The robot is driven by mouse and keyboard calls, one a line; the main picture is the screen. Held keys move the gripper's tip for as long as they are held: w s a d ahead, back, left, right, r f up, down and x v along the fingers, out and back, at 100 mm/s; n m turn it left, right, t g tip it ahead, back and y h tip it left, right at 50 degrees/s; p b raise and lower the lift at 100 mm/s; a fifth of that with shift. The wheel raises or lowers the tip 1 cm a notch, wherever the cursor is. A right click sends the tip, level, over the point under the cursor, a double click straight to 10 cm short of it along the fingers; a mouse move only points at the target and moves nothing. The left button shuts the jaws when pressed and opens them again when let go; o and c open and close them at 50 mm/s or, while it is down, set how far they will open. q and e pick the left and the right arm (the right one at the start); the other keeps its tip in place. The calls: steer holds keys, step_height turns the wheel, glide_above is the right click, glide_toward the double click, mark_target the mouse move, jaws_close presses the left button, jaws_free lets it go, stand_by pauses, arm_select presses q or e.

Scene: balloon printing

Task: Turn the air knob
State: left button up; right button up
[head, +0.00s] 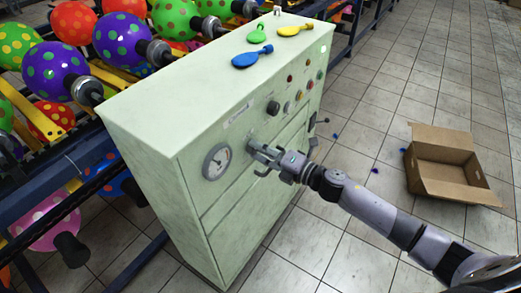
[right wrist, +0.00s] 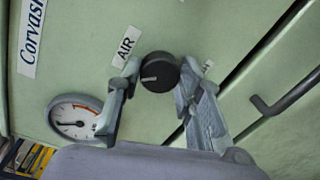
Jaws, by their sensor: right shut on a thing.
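The air knob (right wrist: 158,72) is a round black knob with a pale mark, on the pale green cabinet (head: 160,112) front, beside the AIR label (right wrist: 125,46) in the right wrist view. My right gripper (head: 258,157) reaches the cabinet front in the head view, just right of the gauge. In the right wrist view its two fingers (right wrist: 158,80) stand on either side of the knob, shut on it. The knob itself is hidden or too small to make out in the head view. My left gripper is not in view.
A pressure gauge (head: 217,161) sits left of the gripper. Another black knob (head: 273,107) and small buttons are higher on the panel. A bent dark handle (right wrist: 285,98) juts out nearby. Balloons fill the rack behind. An open cardboard box (head: 452,181) stands on the tiled floor.

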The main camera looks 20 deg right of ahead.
steer(key=o, duration=1.2)
steer(key=shift+c, duration=0.2)
steer(key=shift+s, duration=0.15)
steer(key=v, duration=1.1)
steer(key=shift+s+d, duration=0.3)
